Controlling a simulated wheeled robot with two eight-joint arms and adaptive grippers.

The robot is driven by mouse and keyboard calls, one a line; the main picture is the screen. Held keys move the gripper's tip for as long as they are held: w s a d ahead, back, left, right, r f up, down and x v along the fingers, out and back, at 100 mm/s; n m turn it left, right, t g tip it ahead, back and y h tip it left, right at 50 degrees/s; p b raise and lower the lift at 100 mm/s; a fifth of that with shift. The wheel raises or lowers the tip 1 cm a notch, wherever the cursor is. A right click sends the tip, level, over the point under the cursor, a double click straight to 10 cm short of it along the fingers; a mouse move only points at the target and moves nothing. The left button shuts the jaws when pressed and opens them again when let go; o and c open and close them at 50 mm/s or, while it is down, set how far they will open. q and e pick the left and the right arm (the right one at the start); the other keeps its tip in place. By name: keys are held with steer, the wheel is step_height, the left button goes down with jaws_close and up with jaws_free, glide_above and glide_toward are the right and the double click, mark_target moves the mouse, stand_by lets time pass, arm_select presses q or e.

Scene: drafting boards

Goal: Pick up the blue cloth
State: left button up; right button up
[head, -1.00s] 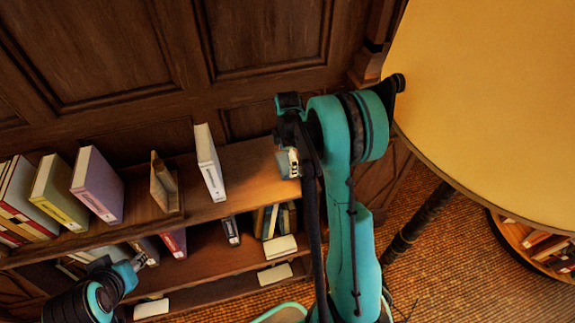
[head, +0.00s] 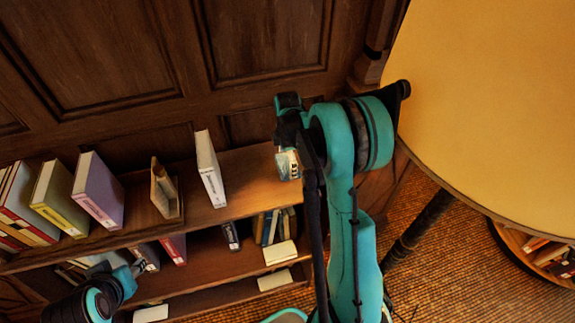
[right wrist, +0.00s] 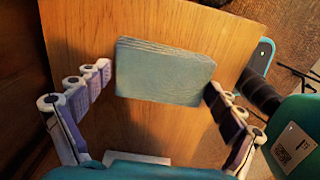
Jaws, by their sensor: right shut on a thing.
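The blue cloth (right wrist: 165,72) looks like a pale blue folded block with layered edges in the right wrist view. In the head view my right gripper (head: 290,160) is at the right end of the bookcase's top. A bit of the cloth (head: 282,167) shows there, mostly hidden by the gripper and arm. My left gripper (head: 138,268) is low at the left, in front of the bookcase; its jaw opening is unclear.
The bookcase top (head: 245,180) carries upright books at the left, a white book (head: 210,168) and a wooden bookend (head: 164,188). More books fill the lower shelves. A dark panelled wall (head: 270,40) stands behind. A large yellow table (head: 490,100) is at the right.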

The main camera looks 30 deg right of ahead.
step_height(320, 180, up, 2)
steer(key=shift+s+r, duration=0.1)
steer(key=shift+r, duration=0.05)
steer(key=s+r+p, duration=0.1)
steer(key=s+r, duration=0.5)
steer(key=s, duration=0.5)
steer(key=shift+s+a+r+p, duration=0.2)
steer(key=shift+s+a+p, duration=0.05)
steer(key=shift+a+p, duration=0.15)
